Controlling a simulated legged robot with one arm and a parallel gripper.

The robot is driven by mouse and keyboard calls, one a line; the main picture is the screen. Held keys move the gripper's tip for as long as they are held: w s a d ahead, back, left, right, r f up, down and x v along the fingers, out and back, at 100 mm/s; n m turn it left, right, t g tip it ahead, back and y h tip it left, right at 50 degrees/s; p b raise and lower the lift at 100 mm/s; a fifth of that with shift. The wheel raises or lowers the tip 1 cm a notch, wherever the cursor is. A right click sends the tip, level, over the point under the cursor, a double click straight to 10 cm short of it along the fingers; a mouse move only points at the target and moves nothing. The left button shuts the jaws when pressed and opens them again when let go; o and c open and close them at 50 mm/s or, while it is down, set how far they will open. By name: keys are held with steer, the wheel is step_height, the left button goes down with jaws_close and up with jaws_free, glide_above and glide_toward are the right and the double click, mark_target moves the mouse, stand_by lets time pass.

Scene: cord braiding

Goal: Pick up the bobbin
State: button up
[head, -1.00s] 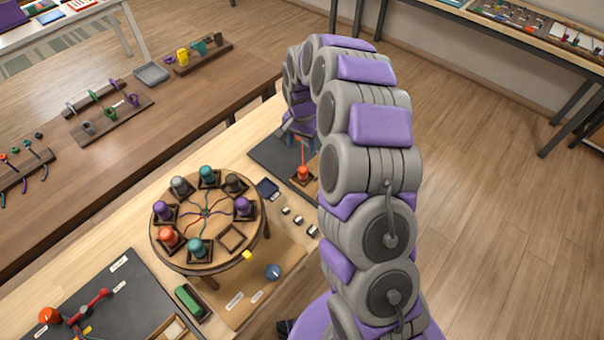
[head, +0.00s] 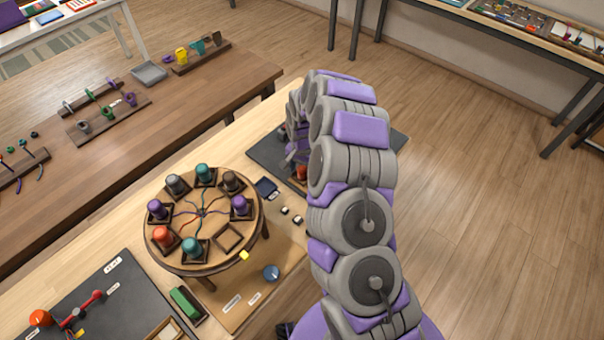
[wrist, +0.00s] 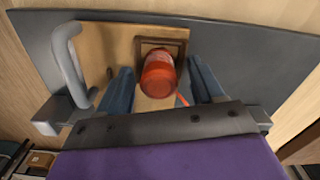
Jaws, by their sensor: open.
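An orange-red bobbin (wrist: 158,76) stands by a dark square holder (wrist: 172,43) on a wooden board with a grey handle. In the wrist view it sits between the two blue fingers of my gripper (wrist: 160,84). The fingers are apart, one on each side, and I cannot tell whether either touches it. A piece of red cord (wrist: 183,99) shows beside the bobbin.
The round braiding stand (head: 207,258) at the left carries several bobbins in square holders, and one holder (head: 229,237) is empty. A dark mat (head: 262,150) lies under the board.

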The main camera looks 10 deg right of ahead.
steer(key=shift+f, duration=0.1)
steer(key=shift+c, duration=0.3)
steer(key=c, duration=1.1)
